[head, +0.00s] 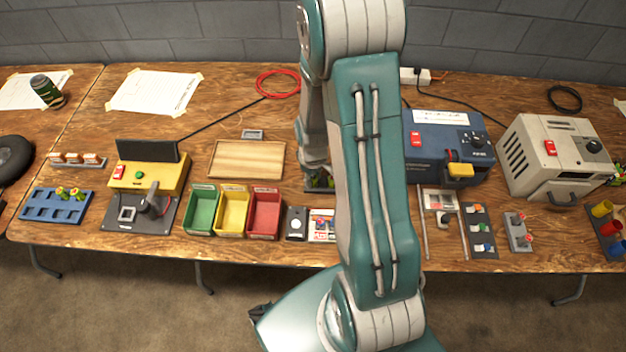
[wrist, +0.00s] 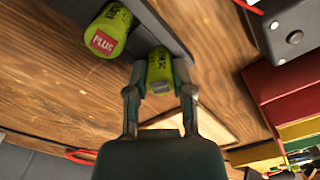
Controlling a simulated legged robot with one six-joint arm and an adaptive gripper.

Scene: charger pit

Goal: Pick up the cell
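A yellow-green cell (wrist: 160,70) sits between the fingertips of my gripper (wrist: 160,84) in the wrist view. A fingertip lies against each side of it, with its grey end toward the camera.
Green (head: 201,209), yellow (head: 233,212) and red (head: 265,214) bins stand left of the holder. A wooden board (head: 247,159) lies behind them. A grey box with a button (head: 296,222) is in front. A blue machine (head: 440,147) stands to the right.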

